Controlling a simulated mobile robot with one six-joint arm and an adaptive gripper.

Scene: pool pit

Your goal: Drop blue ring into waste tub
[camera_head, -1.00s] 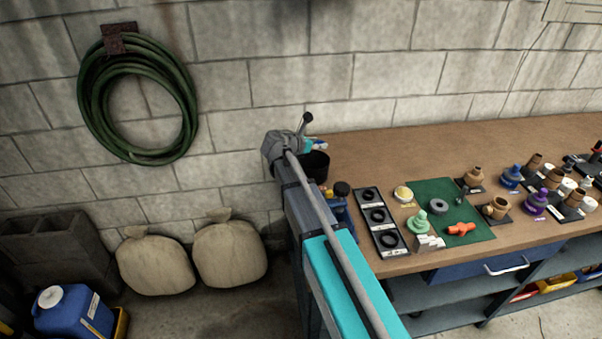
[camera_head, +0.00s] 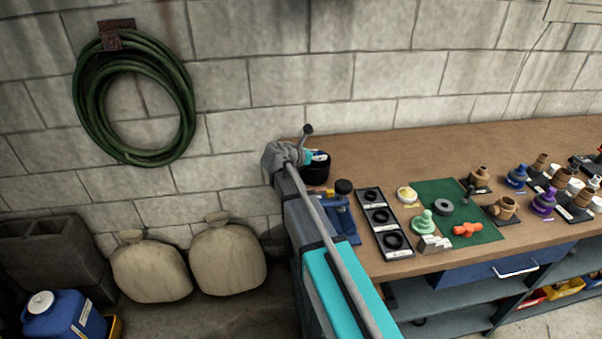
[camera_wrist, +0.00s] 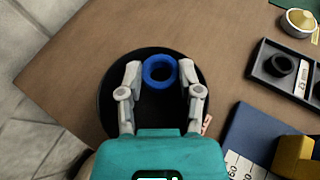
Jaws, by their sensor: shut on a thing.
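The blue ring (camera_wrist: 147,72) is between the fingertips of my gripper (camera_wrist: 160,75) in the wrist view. My gripper is shut on it, with a fingertip on either side. The waste tub (camera_wrist: 108,96) is a round black container directly behind the ring and fingers in this view, so the ring appears over its opening. In the head view the tub (camera_head: 318,173) stands at the left end of the bench, and my gripper is at its top, partly hidden by my arm. The ring is too small to make out surely there. The height of the ring above the tub cannot be told.
A blue fixture with a dark knob (camera_head: 343,187) stands close in front of the tub. A black tray with dark rings (camera_head: 387,240) and a green mat (camera_head: 470,205) with several parts lie further right. Bare bench top lies behind them, against the block wall.

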